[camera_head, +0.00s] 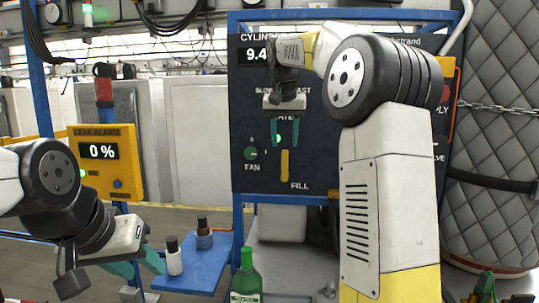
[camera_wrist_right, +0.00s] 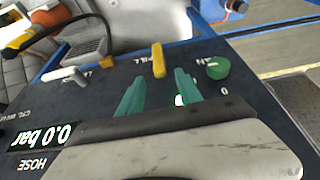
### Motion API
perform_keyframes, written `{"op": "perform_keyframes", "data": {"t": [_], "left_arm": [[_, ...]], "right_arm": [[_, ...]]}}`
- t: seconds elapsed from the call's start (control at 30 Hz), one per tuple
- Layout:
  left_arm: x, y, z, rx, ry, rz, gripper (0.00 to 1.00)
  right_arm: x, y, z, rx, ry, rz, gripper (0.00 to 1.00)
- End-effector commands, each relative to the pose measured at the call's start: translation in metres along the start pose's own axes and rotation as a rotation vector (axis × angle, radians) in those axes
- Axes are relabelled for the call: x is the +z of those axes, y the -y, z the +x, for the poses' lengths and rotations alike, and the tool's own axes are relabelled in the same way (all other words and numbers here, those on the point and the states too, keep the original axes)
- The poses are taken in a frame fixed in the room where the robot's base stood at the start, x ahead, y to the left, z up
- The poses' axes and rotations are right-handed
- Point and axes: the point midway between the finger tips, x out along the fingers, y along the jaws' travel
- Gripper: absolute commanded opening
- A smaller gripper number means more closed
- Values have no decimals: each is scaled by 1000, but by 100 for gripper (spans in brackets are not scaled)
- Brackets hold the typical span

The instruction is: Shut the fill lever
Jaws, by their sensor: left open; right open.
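The fill lever (camera_head: 285,166) is a yellow handle on the dark control panel, upright beside the FILL label. It also shows in the right wrist view (camera_wrist_right: 158,61), just beyond the fingertips and roughly in line with the gap between them. My right gripper (camera_head: 285,132) is open in front of the panel, just above the lever in the head view. Its teal fingers (camera_wrist_right: 157,88) are apart with nothing between them, and I see no contact with the lever. My left gripper (camera_head: 139,266) is open and empty at the lower left, away from the panel.
A green FAN knob (camera_wrist_right: 216,67) sits beside the lever, and a white lever (camera_wrist_right: 65,76) is on its other side. A blue shelf (camera_head: 203,273) holds small bottles (camera_head: 174,257). A green bottle (camera_head: 246,278) stands below the panel. A yellow leak alarm box (camera_head: 130,165) is at left.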

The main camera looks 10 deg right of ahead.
Motion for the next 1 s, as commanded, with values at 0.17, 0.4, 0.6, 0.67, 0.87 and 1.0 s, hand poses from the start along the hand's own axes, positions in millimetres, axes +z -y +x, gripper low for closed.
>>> {"op": "perform_keyframes", "data": {"t": [0.17, 0.4, 0.6, 0.67, 0.87, 1.0], "left_arm": [[0, 0, 0, 0, 0, 0, 42], [0, 0, 0, 0, 0, 0, 42], [0, 0, 0, 0, 0, 0, 42], [0, 0, 0, 0, 0, 0, 42], [0, 0, 0, 0, 0, 0, 42], [0, 0, 0, 0, 0, 0, 42]], "right_arm": [[1, 0, 31, 1, 4, 0, 42], [1, 0, 57, -1, 1, 0, 42], [1, 0, 61, -1, 0, -1, 42], [1, 0, 61, -1, 0, -1, 42], [1, 0, 60, -1, 0, -1, 14], [1, 0, 60, -2, 0, -1, 0]]}}
